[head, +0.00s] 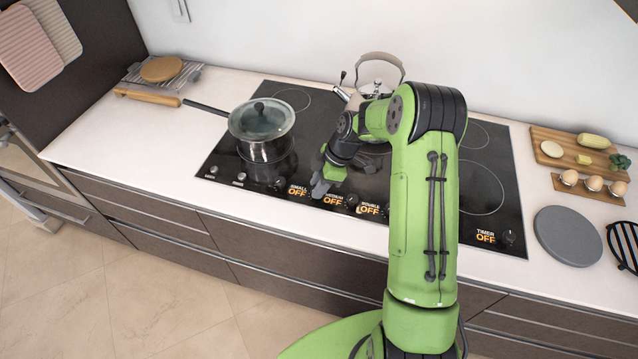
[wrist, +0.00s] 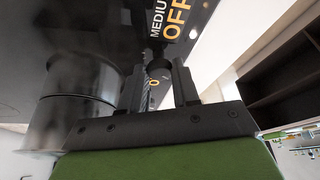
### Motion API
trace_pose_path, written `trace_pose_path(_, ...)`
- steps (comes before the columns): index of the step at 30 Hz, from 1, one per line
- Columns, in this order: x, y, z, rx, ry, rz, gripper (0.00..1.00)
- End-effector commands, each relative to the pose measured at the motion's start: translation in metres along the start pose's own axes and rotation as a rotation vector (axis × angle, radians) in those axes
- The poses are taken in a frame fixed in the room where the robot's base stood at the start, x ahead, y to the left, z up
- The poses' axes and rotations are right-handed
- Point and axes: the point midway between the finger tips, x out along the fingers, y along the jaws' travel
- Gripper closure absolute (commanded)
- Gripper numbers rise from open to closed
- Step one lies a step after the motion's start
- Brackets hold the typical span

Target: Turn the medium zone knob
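The black cooktop (head: 225,165) has a row of dark knobs along its front edge, with orange and white labels between them. The "MEDIUM OFF" label (head: 333,198) also shows at the top of the wrist view (wrist: 170,22). My gripper (head: 318,189) is low over the front edge, just left of that label. In the wrist view, my gripper's (wrist: 161,88) two fingers are apart, with a dark round knob (wrist: 160,68) between their tips. This knob lies beside the MEDIUM label. I cannot tell whether the fingers touch it. In the head view my gripper hides it.
A lidded pot (head: 262,130) stands on the cooktop left of my gripper and looms close in the wrist view (wrist: 65,105). A kettle (head: 378,75) stands behind my arm. A board with food (head: 575,155) and a grey disc (head: 567,236) lie at right.

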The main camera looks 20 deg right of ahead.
Motion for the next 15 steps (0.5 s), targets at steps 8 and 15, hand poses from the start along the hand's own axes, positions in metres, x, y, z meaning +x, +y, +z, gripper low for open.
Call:
trace_pose_path(8,-0.0002,0.0002,0.0001,0.009,0.000,0.005,1.00)
trace_pose_path(15,0.0008,-0.0005,0.0006,0.086,0.000,0.039,1.00)
